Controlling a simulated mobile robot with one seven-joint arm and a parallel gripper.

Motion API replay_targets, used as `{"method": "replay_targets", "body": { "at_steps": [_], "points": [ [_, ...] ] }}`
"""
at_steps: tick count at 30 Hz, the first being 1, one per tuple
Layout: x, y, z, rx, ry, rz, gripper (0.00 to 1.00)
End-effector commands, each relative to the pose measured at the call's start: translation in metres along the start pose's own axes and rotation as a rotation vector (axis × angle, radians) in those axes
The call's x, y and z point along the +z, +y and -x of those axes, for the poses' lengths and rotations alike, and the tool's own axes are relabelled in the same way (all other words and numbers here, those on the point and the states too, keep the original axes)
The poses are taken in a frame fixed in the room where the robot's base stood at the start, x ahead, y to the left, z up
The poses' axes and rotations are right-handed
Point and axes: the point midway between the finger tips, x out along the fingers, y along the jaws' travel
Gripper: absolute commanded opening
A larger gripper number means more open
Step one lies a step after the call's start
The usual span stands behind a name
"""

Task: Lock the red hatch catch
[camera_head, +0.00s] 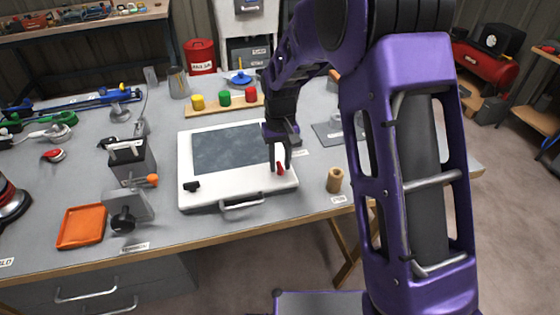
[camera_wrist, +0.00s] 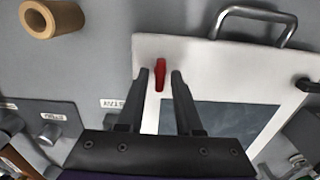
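The hatch (camera_head: 186,160) is a white panel with a dark grey window, lying on the workbench. Its small red catch (camera_head: 281,168) is at the right front corner. In the wrist view the red catch (camera_wrist: 160,74) stands lengthwise between the fingertips of my gripper (camera_wrist: 160,78), with a gap visible on each side. My gripper (camera_head: 280,163) points down at the catch in the head view and is open. I cannot tell its exact height above the panel. A black catch (camera_head: 191,186) sits at the left front corner. A metal handle (camera_head: 242,204) is on the front edge.
A wooden cylinder (camera_head: 335,180) stands right of the hatch. A grey plate (camera_head: 328,134) lies behind it. A block with yellow, green and red pegs (camera_head: 224,105) stands behind the hatch. A clamp (camera_head: 125,205) and an orange tray (camera_head: 82,227) are to the left.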

Motion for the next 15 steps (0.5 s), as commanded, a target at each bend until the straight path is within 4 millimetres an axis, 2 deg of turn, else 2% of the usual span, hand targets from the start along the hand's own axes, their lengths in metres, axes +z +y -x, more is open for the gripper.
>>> {"method": "replay_targets", "body": {
  "at_steps": [10,15],
  "points": [
    [0.000,0.000,0.001,0.000,0.000,0.002,0.45],
    [-0.001,0.000,0.018,0.000,0.004,0.002,0.45]
  ]
}}
